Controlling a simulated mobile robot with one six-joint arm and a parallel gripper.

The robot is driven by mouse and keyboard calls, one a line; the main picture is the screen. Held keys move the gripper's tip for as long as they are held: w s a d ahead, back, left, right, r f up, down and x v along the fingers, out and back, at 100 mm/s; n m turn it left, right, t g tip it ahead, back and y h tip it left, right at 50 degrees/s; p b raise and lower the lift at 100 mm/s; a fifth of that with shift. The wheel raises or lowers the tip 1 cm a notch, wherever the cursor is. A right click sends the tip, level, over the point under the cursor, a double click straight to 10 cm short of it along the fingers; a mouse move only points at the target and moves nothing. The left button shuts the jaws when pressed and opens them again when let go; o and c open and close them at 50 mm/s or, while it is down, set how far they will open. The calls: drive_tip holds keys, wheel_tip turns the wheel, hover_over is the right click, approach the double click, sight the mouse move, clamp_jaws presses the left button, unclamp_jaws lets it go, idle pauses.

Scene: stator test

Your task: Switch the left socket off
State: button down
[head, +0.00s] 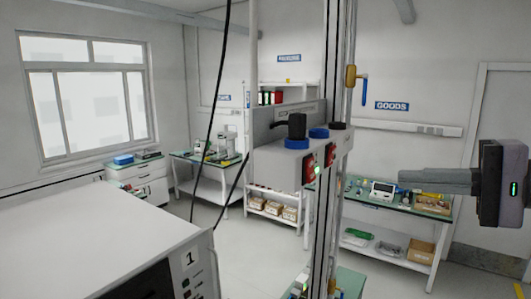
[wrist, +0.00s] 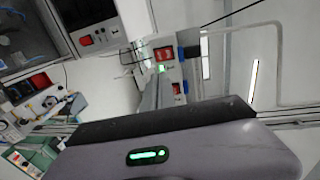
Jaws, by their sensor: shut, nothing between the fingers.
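A grey socket box (head: 278,163) hangs in the middle of the head view. The left socket (head: 297,143) is blue with a black plug (head: 297,125) standing in it. Its red switch (head: 308,168) is on the box's front face, with a green light (head: 317,170) lit beside it. A second blue socket (head: 319,133) and red switch (head: 330,154) sit to the right. My gripper (head: 402,177) is shut and empty, right of the box and apart from it. In the wrist view, my gripper's fingers (wrist: 160,80) point towards two red switches (wrist: 163,54), partly covering the lower one.
Black cables hang left of the box. A white machine marked 1 (head: 120,235) fills the lower left. A workbench (head: 400,200) stands behind my gripper.

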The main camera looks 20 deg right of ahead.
drive_tip(key=shift+w+a, duration=0.1)
drive_tip(key=shift+a, duration=0.05)
drive_tip(key=p, duration=0.4)
approach(313, 176)
drive_tip(key=x, duration=0.7)
